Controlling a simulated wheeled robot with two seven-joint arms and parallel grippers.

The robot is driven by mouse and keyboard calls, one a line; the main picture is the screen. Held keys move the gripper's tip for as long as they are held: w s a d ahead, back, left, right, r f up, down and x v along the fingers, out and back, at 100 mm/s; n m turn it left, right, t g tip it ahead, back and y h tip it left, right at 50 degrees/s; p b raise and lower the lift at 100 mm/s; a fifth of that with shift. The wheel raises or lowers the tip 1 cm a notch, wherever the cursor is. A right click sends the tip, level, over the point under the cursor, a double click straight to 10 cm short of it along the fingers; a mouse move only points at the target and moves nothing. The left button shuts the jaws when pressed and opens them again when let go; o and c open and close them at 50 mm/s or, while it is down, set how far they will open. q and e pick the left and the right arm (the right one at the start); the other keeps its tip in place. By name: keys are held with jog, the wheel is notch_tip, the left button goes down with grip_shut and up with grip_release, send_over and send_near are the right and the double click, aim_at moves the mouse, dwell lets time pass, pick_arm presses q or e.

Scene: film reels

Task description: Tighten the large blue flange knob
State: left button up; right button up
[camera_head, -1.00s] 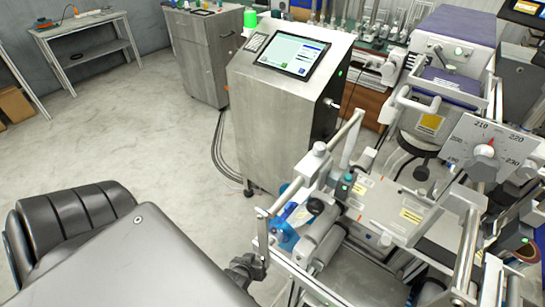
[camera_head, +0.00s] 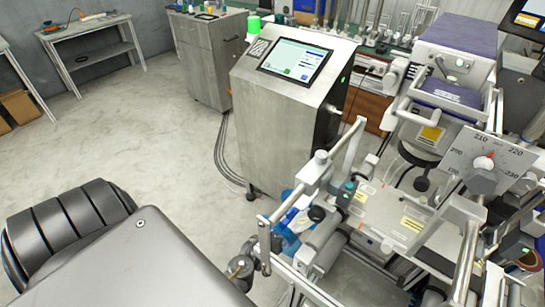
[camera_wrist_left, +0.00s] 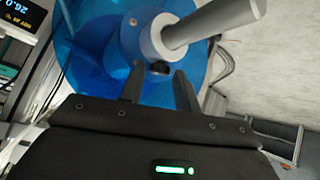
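The large blue flange (camera_wrist_left: 85,45) is a translucent disc that fills the upper part of the left wrist view. A grey collar and a thick grey shaft (camera_wrist_left: 210,22) stand out from its centre. A small black knob (camera_wrist_left: 160,68) sits on the lower side of the collar. My left gripper (camera_wrist_left: 159,70) is open, its two dark fingers on either side of the black knob in the picture. I cannot tell whether they touch it. In the head view the blue flange (camera_head: 290,232) is partly hidden behind machine bars. My right gripper is not in view.
A film machine with metal bars and rollers (camera_head: 325,238) fills the lower right, with a dial plate (camera_head: 503,152) above. A steel cabinet with a touchscreen (camera_head: 297,58) stands behind it. The floor (camera_head: 150,150) at left is clear.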

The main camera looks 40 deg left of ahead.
pick_arm(q)
grip_shut()
jog(key=shift+m, duration=0.3)
jog(key=shift+s+a+f+m+t+h, duration=0.1)
jog(key=shift+a+m+t+h, duration=0.1)
jog(key=shift+m+h, duration=0.25)
jog(key=shift+s+a+m+t+h, duration=0.1)
jog(key=shift+m+t+h, duration=0.1)
jog(key=shift+m+h, duration=0.2)
jog(key=m+h+b, duration=0.1)
jog(key=m+h, duration=0.2)
jog(key=a+m+h+b, duration=0.1)
jog(key=m+h, duration=0.2)
jog(key=m, duration=0.1)
jog(key=shift+w+a+f+m+h+b, duration=0.2)
jog(key=shift+m+h+b, duration=0.05)
jog(key=shift+h+b, duration=0.1)
